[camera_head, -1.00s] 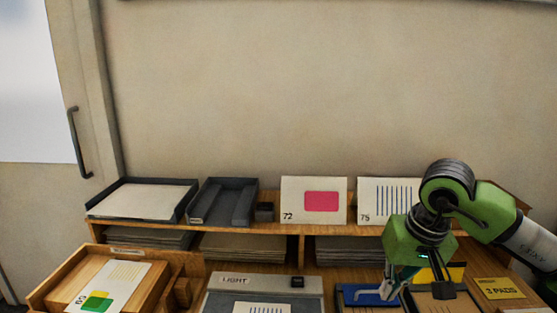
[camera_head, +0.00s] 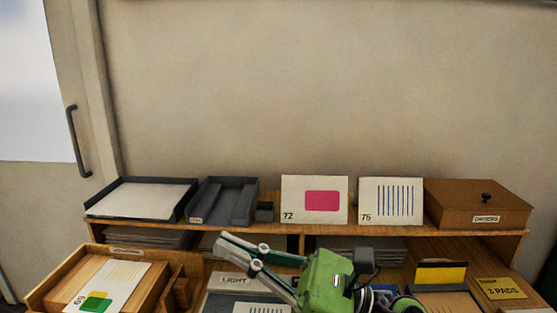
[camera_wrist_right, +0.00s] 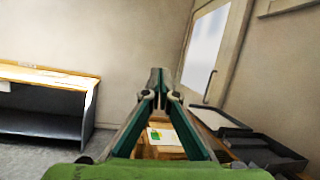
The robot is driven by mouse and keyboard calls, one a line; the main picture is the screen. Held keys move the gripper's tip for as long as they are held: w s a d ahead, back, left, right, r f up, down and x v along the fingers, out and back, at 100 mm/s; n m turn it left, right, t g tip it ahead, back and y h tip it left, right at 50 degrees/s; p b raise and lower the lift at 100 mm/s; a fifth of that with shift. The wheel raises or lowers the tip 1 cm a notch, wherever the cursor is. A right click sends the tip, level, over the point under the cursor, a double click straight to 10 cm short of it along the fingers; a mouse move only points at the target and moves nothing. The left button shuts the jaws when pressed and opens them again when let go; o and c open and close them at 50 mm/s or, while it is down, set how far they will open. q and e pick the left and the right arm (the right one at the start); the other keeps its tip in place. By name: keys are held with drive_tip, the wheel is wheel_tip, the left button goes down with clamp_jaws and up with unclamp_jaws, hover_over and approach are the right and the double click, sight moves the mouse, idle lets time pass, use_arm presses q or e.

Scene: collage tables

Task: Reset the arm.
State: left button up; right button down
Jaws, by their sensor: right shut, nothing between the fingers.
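My right arm shows low in the middle of the head view, with its green wrist body in front of the light box. My right gripper (camera_head: 232,246) points left and slightly up, above the bench top. Its fingers are shut and hold nothing. In the right wrist view, the fingertips (camera_wrist_right: 158,85) meet in the middle of the picture with nothing between them. My left gripper is in neither view.
Cards 72 (camera_head: 297,208) and 75 (camera_head: 373,212) stand on the shelf beside a brown box (camera_head: 475,203). Dark trays (camera_head: 192,190) are at its left. A wooden tray (camera_head: 50,291) with a card is at lower left. The wall area above is clear.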

drive_tip(key=w+d+f+m+t+h, duration=0.3)
drive_tip(key=w+d+m+t+h, duration=0.35)
drive_tip(key=m, duration=0.85)
drive_tip(key=w+d+f+m+t+h, duration=0.35)
drive_tip(key=d+m+t+h, duration=0.55)
drive_tip(key=m, duration=0.6)
drive_tip(key=s+d+f+m+g+h, duration=0.25)
drive_tip(key=d+f+m, duration=0.35)
drive_tip(key=f, duration=0.5)
drive_tip(key=s+d+f+m+g+h, duration=0.1)
drive_tip(key=d+f+m+g+h, duration=0.25)
drive_tip(key=f+m, duration=0.6)
drive_tip(key=s+d+f+m+g, duration=0.2)
drive_tip(key=s+f+m+g, duration=0.6)
drive_tip(key=s+f, duration=1.2)
drive_tip(key=s+f+n+g, duration=0.1)
drive_tip(key=s+f+g, duration=0.15)
drive_tip(key=f, duration=0.95)
drive_tip(key=s+f+n+g, duration=0.1)
drive_tip(key=s+f, duration=0.2)
drive_tip(key=f, duration=1)
drive_tip(key=s+d+f+g+p, duration=0.1)
drive_tip(key=s+d+f, duration=0.1)
drive_tip(key=s+f, duration=1.2)
drive_tip(key=s, duration=0.2)
drive_tip(key=shift+s+d+f+g, duration=0.25)
drive_tip(key=shift+s+f+g, duration=0.05)
drive_tip(key=shift+s+f, duration=0.05)
